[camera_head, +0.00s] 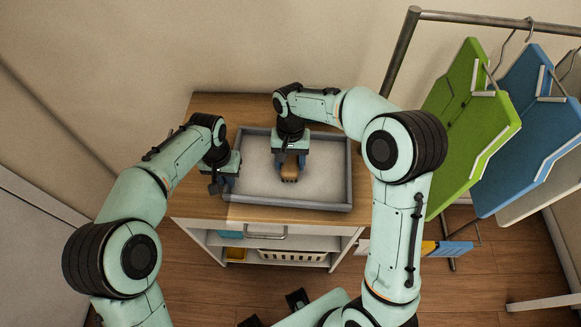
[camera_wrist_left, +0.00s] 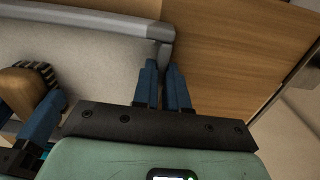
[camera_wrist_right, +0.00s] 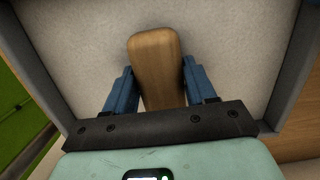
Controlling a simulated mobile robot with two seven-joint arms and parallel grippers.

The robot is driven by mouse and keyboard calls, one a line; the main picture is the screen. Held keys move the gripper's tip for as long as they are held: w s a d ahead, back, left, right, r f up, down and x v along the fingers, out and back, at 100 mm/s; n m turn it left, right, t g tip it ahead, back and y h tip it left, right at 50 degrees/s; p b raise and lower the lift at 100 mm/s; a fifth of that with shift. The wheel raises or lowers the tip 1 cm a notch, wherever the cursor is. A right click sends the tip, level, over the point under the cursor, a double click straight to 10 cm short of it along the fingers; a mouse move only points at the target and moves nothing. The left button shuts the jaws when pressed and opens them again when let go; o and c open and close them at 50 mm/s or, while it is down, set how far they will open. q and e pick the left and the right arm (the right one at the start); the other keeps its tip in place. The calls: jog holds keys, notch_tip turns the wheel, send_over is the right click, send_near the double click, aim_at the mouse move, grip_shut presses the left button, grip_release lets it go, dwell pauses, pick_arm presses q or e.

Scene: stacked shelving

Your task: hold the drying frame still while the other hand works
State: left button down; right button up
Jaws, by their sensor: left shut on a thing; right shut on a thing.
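The drying frame (camera_head: 349,170) is a grey rectangular rim around a pale, flat sheet, lying on the wooden cabinet top. My left gripper (camera_head: 222,184) is at its front left corner, shut on the grey rim (camera_wrist_left: 90,17); the left wrist view shows the fingers (camera_wrist_left: 164,72) close together at the rim's corner. My right gripper (camera_head: 290,158) is over the sheet, shut on a rounded wooden tool (camera_head: 290,173). The right wrist view shows this tool (camera_wrist_right: 156,65) between the two fingers. Dark, striped bristles show at its edge in the left wrist view. Whether it touches the sheet is unclear.
The wooden cabinet top (camera_head: 205,105) has bare room behind the frame and a narrow strip in front. Shelves below hold a pale basket (camera_head: 292,256). On the right, a metal rack (camera_head: 400,50) carries hanging green (camera_head: 470,125) and blue (camera_head: 528,130) boards.

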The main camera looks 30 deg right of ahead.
jog(key=shift+s+a, duration=0.25)
jog(key=shift+s, duration=0.4)
jog(key=shift+s+a, duration=0.25)
jog(key=shift+s, duration=0.35)
jog(key=shift+w, duration=2.4)
jog(key=shift+s+f, duration=0.15)
jog(key=shift+s, duration=0.9)
jog(key=shift+s, duration=0.1)
